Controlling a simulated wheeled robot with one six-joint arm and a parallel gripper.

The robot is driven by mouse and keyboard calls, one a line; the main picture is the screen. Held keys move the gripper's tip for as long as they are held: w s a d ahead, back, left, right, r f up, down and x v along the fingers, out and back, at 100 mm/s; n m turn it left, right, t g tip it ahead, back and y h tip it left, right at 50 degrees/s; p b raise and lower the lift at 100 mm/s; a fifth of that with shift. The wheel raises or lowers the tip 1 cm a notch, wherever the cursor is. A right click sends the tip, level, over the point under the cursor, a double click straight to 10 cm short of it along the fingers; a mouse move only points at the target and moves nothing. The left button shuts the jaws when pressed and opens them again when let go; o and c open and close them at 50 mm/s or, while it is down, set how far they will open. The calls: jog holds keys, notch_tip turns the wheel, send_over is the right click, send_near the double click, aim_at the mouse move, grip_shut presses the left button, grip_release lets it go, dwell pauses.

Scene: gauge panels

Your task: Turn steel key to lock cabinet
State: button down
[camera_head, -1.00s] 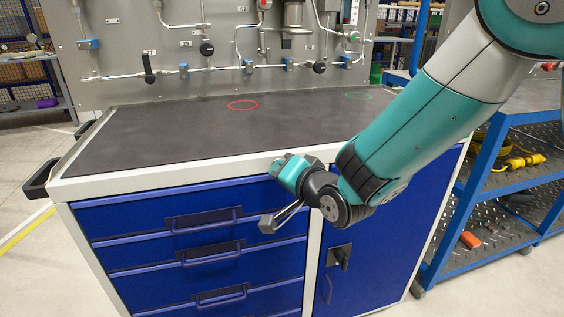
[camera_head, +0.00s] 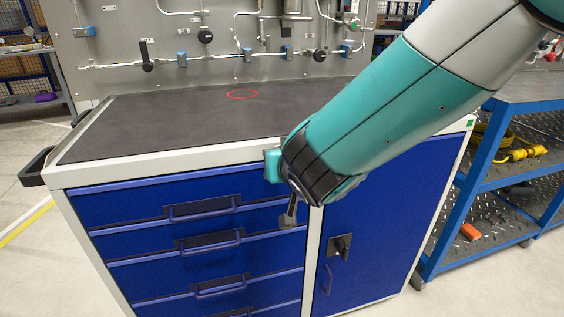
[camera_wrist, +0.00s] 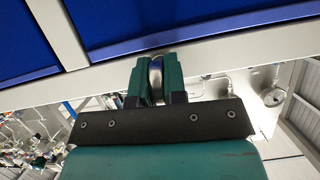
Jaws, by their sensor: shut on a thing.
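My gripper (camera_wrist: 156,62) is shut in the wrist view, its two teal fingers on either side of a rounded silvery piece, which looks like the steel key (camera_wrist: 156,74). In the head view my gripper (camera_head: 288,216) shows only in part, below my arm and in front of the drawers' right edge; the key cannot be made out there. The blue cabinet door (camera_head: 375,235) is closed. A black lock plate (camera_head: 339,247) with a dark raised part sits on its left side, below and right of my gripper and apart from it.
Blue drawers (camera_head: 205,235) with bar handles fill the cabinet's left side. The dark worktop (camera_head: 170,125) bears a red ring mark (camera_head: 242,95). A pipe panel (camera_head: 220,40) stands behind. A blue shelf rack (camera_head: 462,205) stands close on the right.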

jog(key=shift+n+h, duration=0.3)
jog(key=shift+n, duration=0.1)
jog(key=c, duration=1.2)
grip_release()
jog(key=shift+s, duration=0.1)
jog(key=b+v, duration=0.1)
jog(key=v, duration=1.6)
jog(key=shift+s, duration=0.1)
